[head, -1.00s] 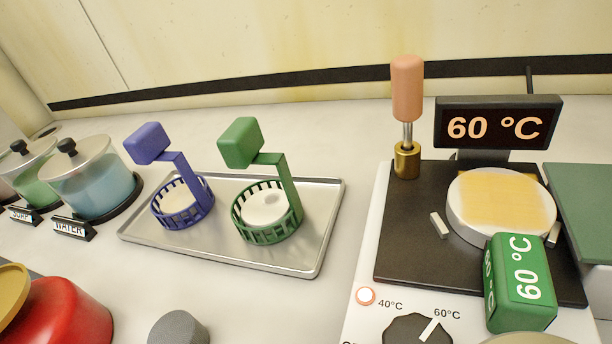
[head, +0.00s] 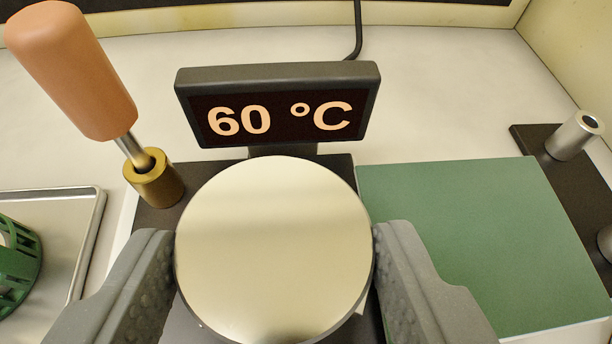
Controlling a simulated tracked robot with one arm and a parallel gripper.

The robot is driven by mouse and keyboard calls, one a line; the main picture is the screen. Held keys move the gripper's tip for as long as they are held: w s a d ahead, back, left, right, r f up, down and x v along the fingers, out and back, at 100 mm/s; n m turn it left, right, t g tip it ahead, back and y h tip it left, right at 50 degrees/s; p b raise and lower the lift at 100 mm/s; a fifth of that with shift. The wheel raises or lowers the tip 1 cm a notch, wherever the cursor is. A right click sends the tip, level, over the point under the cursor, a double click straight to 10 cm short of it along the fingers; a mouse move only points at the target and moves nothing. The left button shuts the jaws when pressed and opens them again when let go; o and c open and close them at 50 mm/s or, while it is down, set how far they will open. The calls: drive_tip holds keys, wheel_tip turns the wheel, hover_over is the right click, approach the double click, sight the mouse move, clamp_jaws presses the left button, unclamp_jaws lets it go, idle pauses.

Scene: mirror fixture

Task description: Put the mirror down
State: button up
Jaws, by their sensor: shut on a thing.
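The mirror (head: 272,250) is a round, thick disc with a smooth pale reflective face turned up. My gripper (head: 274,238) is shut on it, with one grey finger pressed on its left side and one on its right. The mirror is over the black hot plate (head: 335,170), below the display (head: 278,105) that reads 60 °C. It hides most of the plate, and I cannot tell whether it rests on it or hangs just above.
A pink-handled tool (head: 72,68) stands in a brass socket (head: 153,180) close at the left. A flat green pad (head: 470,230) lies clear at the right. Beyond it is a black base with metal posts (head: 575,135). A tray edge (head: 88,245) and a green basket (head: 15,265) are at far left.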

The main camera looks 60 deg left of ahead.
sight(290, 297)
drive_tip(key=shift+w+a+f, duration=0.2)
drive_tip(key=shift+w+a, duration=0.3)
drive_tip(key=shift+a, duration=0.05)
wheel_tip(290, 297, down, 4)
drive_tip(key=shift+r+b, duration=0.2)
drive_tip(key=shift+b, duration=0.65)
drive_tip(key=shift+r, duration=0.15)
drive_tip(key=o, duration=1)
drive_tip(key=shift+d, duration=0.1)
